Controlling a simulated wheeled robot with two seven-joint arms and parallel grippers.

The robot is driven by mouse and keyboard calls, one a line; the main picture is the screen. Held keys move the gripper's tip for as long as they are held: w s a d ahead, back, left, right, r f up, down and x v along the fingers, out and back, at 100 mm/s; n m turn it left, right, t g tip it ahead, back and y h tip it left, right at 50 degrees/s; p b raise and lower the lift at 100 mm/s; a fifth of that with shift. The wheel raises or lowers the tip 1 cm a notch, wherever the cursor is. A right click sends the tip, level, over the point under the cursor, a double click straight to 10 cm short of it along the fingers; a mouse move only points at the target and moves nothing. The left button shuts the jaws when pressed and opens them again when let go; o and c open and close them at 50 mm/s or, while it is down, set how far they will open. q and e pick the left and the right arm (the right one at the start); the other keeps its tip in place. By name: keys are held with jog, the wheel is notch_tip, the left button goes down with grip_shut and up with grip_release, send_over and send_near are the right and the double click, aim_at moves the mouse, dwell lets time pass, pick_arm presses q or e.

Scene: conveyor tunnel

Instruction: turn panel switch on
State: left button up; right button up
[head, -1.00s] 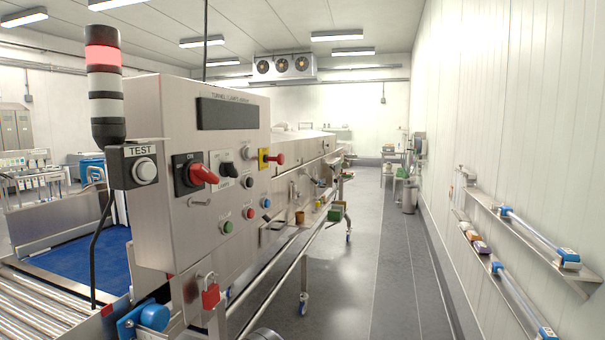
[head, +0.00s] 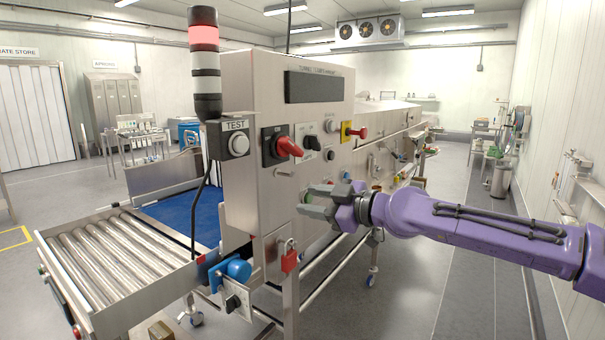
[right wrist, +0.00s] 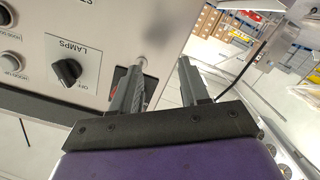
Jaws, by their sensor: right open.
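The panel box (head: 240,185) stands left of centre in the head view. It carries a red rotary switch (head: 288,147) on a black plate, its handle pointing right and slightly down. A smaller black switch (head: 312,143) sits just right of it; the right wrist view shows it upside down as the LAMPS switch (right wrist: 68,72), labelled OFF. My right gripper (head: 314,200) is open and empty, in front of the panel's lower part, below the switches. In the right wrist view its fingers (right wrist: 160,85) partly hide something red and black. My left gripper is not in view.
A TEST button box (head: 236,143) and a light tower (head: 205,65) project at the panel's left edge. A red padlock (head: 289,258) hangs below. A roller conveyor (head: 115,255) lies left. A red knob on a yellow plate (head: 350,132) is right of the switches.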

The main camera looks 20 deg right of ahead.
aim_at(297, 148)
jog(key=s+d+r+n+y, duration=0.1)
jog(key=d+r+n, duration=0.15)
jog(key=r, duration=0.25)
jog(key=s+d+r+n, duration=0.2)
jog(key=d+r, duration=0.1)
jog(key=r, duration=0.3)
jog(key=shift+n+t, duration=0.25)
jog(key=shift+t, duration=0.15)
jog(key=p+x, duration=0.1)
jog(key=x, duration=0.2)
jog(key=p+x, duration=0.2)
jog(key=x, duration=0.1)
jog(key=p+x, duration=0.1)
jog(key=x, duration=0.3)
jog(key=shift+a+f+p, duration=0.2)
jog(key=shift+f+p, duration=0.1)
jog(key=shift+p, duration=0.05)
jog(key=shift+w+a+f, duration=0.1)
jog(key=shift+w+a, duration=0.15)
grip_shut()
